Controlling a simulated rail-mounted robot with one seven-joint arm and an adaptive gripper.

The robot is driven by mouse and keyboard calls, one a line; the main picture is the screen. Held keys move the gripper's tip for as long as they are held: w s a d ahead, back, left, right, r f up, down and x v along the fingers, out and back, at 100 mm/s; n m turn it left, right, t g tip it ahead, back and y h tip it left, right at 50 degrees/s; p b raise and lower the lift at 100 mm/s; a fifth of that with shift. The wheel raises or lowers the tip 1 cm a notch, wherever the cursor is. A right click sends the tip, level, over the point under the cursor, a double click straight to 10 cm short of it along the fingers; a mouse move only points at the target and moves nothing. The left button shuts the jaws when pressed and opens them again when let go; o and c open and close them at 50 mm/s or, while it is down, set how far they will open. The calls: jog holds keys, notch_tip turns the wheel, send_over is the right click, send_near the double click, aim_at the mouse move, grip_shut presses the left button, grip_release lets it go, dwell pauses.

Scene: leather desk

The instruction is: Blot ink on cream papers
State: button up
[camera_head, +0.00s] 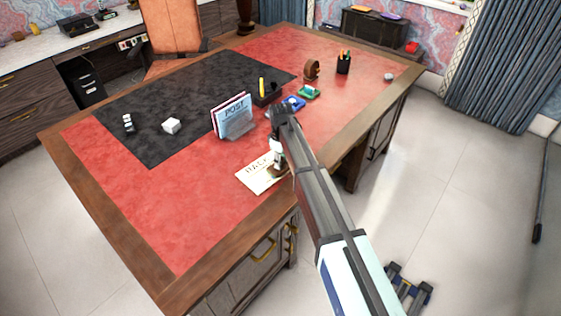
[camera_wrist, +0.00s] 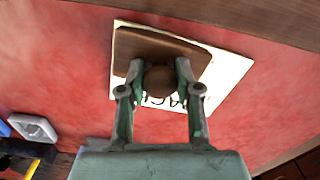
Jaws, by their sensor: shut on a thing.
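A cream paper (camera_head: 259,178) with dark lettering lies on the red leather near the desk's front edge. It also shows in the wrist view (camera_wrist: 234,72), partly covered. My gripper (camera_head: 277,163) is over the paper, and its fingers (camera_wrist: 159,80) are shut on the round brown knob of a wooden blotter (camera_wrist: 187,54). The blotter's brown body is over the paper's upper left part in the wrist view. I cannot tell whether it touches the paper. In the head view my arm hides part of the paper and most of the blotter.
A letter holder with "POST" papers (camera_head: 234,118) stands left of my arm. Blue (camera_head: 293,103) and green (camera_head: 309,92) items, a round wooden object (camera_head: 312,69) and a pencil cup (camera_head: 344,62) stand farther back. The left front red area is clear.

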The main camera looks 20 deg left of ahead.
jog(key=shift+r+p, duration=1.45)
jog(key=shift+r, duration=2.05)
jog(key=shift+f, duration=0.15)
